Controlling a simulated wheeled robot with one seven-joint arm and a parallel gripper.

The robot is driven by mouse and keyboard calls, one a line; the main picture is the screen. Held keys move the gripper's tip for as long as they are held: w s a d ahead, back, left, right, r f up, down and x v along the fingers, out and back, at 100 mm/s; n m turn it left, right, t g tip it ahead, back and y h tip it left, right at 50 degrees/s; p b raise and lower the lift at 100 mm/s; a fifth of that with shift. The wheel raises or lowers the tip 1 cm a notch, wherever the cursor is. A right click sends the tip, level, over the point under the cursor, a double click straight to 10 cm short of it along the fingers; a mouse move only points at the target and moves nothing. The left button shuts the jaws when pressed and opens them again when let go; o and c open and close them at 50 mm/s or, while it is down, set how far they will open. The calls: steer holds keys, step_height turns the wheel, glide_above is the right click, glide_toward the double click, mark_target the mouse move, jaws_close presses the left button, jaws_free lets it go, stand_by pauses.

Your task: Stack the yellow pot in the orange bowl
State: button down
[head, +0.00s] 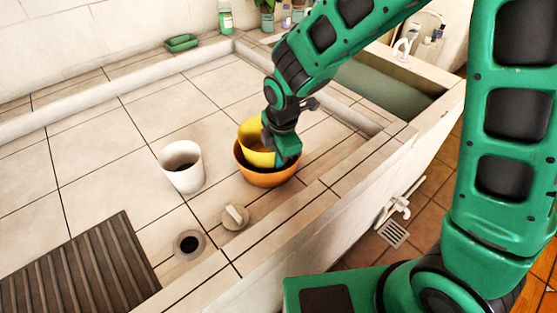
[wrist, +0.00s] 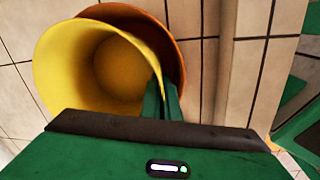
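The yellow pot (head: 252,133) is inside the orange bowl (head: 262,178), with its upper part standing above the bowl's rim. I cannot tell whether its base touches the bowl's floor. My gripper (head: 286,157) comes down at the pot's right side, its two fingers close together on either side of the pot's wall. In the wrist view the empty inside of the yellow pot (wrist: 105,72) faces the camera, and the orange bowl (wrist: 168,45) shows behind it. The fingers (wrist: 162,100) pinch the pot's rim at its lower right.
A white cup (head: 184,168) stands left of the bowl. A round beige plug (head: 235,217) lies near the drain hole (head: 189,244). A ribbed dark mat (head: 85,268) is at front left. A green soap dish (head: 182,43) and bottle (head: 225,18) stand at the back. The tiles behind are clear.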

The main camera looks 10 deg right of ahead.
steer(key=shift+f, duration=0.6)
steer(key=c, duration=2.3)
jaws_free()
step_height(320, 180, up, 13)
steer(key=s, duration=0.1)
steer(key=shift+s+d, duration=0.25)
steer(key=shift+d, duration=0.05)
